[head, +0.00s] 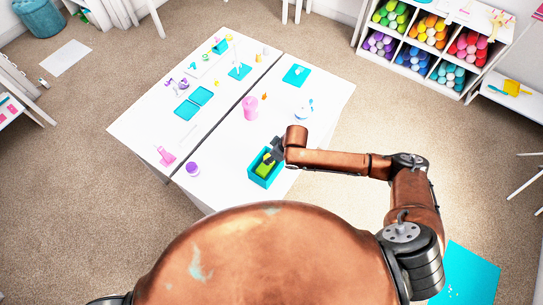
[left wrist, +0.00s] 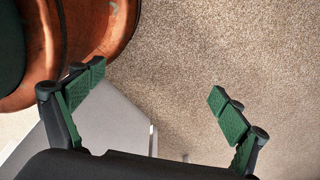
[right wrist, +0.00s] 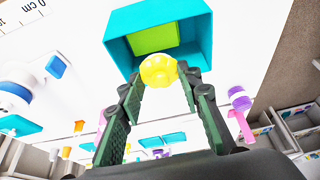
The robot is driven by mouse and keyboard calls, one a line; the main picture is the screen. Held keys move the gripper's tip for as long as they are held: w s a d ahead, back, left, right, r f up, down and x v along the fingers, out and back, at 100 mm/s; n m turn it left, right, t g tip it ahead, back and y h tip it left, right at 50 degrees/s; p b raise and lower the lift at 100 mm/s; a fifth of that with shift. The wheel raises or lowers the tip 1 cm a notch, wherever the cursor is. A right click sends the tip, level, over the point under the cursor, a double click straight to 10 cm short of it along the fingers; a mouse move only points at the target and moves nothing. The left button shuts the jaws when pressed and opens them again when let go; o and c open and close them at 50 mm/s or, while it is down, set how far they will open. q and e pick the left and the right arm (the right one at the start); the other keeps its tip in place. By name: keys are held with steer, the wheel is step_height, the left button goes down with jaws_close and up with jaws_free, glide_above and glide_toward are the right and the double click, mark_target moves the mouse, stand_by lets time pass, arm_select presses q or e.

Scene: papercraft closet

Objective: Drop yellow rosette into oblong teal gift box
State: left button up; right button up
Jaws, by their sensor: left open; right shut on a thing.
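The oblong teal gift box (head: 252,178) stands open near the front of the white table; it also shows in the right wrist view (right wrist: 118,47). A flat lime-green thing (right wrist: 155,38) lies inside it. My right gripper (head: 272,152) is at the box. In the right wrist view, my right gripper (right wrist: 164,78) is shut on the yellow rosette (right wrist: 158,70), which is at its fingertips in front of the box opening. The gap between rosette and box is hard to judge. My left gripper (left wrist: 155,88) is open and empty over the floor, outside the head view.
A pink cylinder (head: 250,108), a purple-and-white round thing (head: 193,169), a pink piece (head: 165,156) and teal trays (head: 187,109) are on the two adjoining tables. White shelves (head: 430,45) with coloured rolls stand at the back right. The table left of the box is mostly clear.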

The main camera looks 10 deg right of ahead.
step_height(320, 180, down, 3)
steer(key=b, duration=0.2)
steer(key=shift+f+b, duration=0.15)
steer(key=shift+b, duration=0.25)
steer(key=shift+f, duration=0.15)
arm_select(q)
steer(key=f, duration=0.1)
steer(key=w+f, duration=0.2)
steer(key=f, duration=0.1)
steer(key=shift+a, duration=0.1)
arm_select(e)
steer(key=shift+o, duration=1.4)
arm_select(q)
steer(key=shift+s+a, duration=0.1)
steer(key=shift+s, duration=0.4)
arm_select(e)
steer(key=o, duration=0.5)
arm_select(q)
steer(key=shift+a, duration=0.15)
arm_select(e)
steer(key=shift+o, duration=0.2)
arm_select(q)
steer(key=shift+w+d, duration=0.1)
steer(key=shift+d, duration=0.1)
arm_select(e)
steer(key=v, duration=1.2)
